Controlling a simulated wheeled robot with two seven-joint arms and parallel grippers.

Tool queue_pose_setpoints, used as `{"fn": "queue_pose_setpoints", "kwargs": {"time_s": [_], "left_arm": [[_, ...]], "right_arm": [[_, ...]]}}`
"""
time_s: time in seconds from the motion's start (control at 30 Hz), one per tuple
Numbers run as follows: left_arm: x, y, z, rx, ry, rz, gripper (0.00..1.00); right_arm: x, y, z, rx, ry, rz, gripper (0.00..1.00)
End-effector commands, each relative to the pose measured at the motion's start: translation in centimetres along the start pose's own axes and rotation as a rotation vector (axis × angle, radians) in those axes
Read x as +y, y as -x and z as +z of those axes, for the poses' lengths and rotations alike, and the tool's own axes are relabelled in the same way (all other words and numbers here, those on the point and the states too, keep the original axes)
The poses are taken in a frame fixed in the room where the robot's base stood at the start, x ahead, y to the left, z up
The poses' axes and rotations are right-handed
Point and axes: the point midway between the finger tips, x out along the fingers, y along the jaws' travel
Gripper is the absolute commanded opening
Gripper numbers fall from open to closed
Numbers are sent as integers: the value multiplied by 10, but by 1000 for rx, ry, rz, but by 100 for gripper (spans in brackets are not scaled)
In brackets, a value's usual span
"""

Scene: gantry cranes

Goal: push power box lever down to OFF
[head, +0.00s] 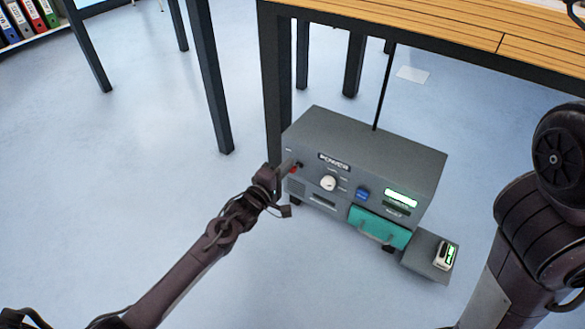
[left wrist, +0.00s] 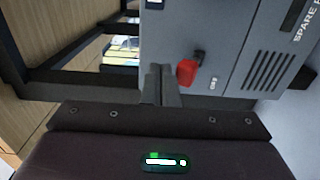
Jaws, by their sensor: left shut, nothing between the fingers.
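The grey power box (head: 365,160) stands on the floor under the edge of the wooden table, its front panel facing me. Its red-tipped lever (head: 295,169) is at the panel's upper left, partly hidden by my left gripper (head: 290,166). In the left wrist view the red lever (left wrist: 187,72) has a dark base, and my left gripper (left wrist: 160,70) has its fingers shut and empty right beside it. I cannot tell whether they touch, nor whether the lever is at ON or OFF. My right arm shows at the right, but its gripper is out of view.
The box also carries a white dial (head: 328,183), a blue switch (head: 362,193) and a teal drawer (head: 380,228). A small device (head: 445,255) lies on a grey plate at its right. The wooden table (head: 450,25) has dark legs behind the box.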

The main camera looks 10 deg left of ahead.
Motion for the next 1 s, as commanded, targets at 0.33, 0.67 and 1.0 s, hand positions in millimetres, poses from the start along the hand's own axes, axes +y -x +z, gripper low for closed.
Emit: {"fn": "queue_pose_setpoints", "kwargs": {"time_s": [0.33, 0.67, 1.0], "left_arm": [[0, -4, 0, 0, 1, 0, 0], [-5, -3, 0, 0, 1, 0, 0], [-19, -3, 0, 0, 1, -1, 0]], "right_arm": [[0, 1, 0, 0, 0, 0, 36], [2, 0, -3, 5, 6, 6, 36], [3, 4, -8, 17, 9, 12, 36]]}}
